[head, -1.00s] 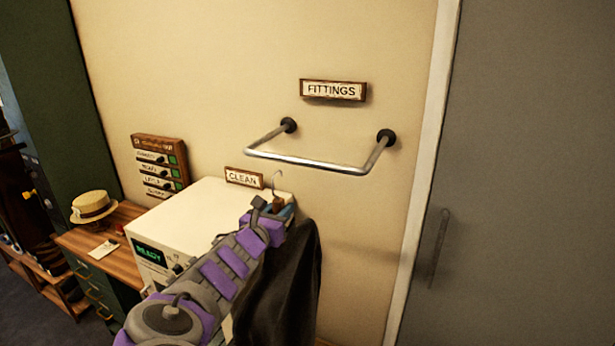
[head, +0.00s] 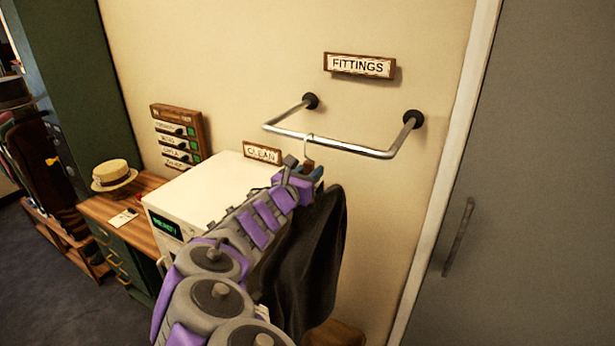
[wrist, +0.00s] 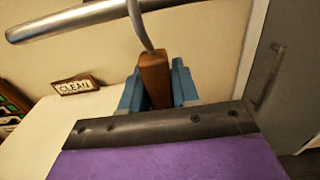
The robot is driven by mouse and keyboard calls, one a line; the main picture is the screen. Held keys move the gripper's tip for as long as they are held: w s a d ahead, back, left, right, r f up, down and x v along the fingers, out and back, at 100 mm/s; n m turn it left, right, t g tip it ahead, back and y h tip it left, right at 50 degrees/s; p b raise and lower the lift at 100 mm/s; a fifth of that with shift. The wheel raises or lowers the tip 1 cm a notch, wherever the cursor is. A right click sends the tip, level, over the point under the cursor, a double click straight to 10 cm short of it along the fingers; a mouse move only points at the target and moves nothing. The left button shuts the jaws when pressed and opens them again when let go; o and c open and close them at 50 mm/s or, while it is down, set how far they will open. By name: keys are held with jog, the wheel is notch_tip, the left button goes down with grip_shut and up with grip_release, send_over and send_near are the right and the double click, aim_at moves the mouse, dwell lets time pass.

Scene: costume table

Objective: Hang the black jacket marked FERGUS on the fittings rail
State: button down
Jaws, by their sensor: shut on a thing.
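The black jacket (head: 315,265) hangs from a hanger below my gripper. My gripper (head: 307,176) is shut on the hanger's wooden neck (wrist: 154,80), which shows between the blue fingers in the wrist view. The hanger's metal hook (wrist: 141,22) rises above the fingers and reaches the height of the fittings rail (head: 345,148). The rail also shows in the wrist view (wrist: 70,20), right beside the hook. I cannot tell whether the hook is over the bar or touching it. No FERGUS marking is visible on the jacket.
The FITTINGS sign (head: 359,66) is on the wall above the rail. A white machine (head: 215,195) with a CLEAN sign (head: 262,153) above it stands left of my arm. A desk (head: 150,205) holds a straw hat (head: 113,175). A grey door (head: 540,180) is at the right.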

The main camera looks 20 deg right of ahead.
jog(key=shift+w+d, duration=0.2)
jog(key=shift+w, duration=0.25)
jog(key=shift+s+b+x, duration=0.25)
jog(key=shift+b+x, duration=0.2)
jog(key=shift+x, duration=1.2)
jog(key=shift+w+d, duration=0.4)
jog(key=shift+d, duration=0.2)
jog(key=shift+w+d, duration=0.1)
jog(key=shift+w, duration=0.2)
jog(key=shift+f+b, duration=0.55)
jog(key=shift+f, duration=0.15)
jog(key=shift+s, duration=0.1)
jog(key=c, duration=0.8)
grip_release()
jog(key=shift+f, duration=0.1)
jog(key=shift+o, duration=0.2)
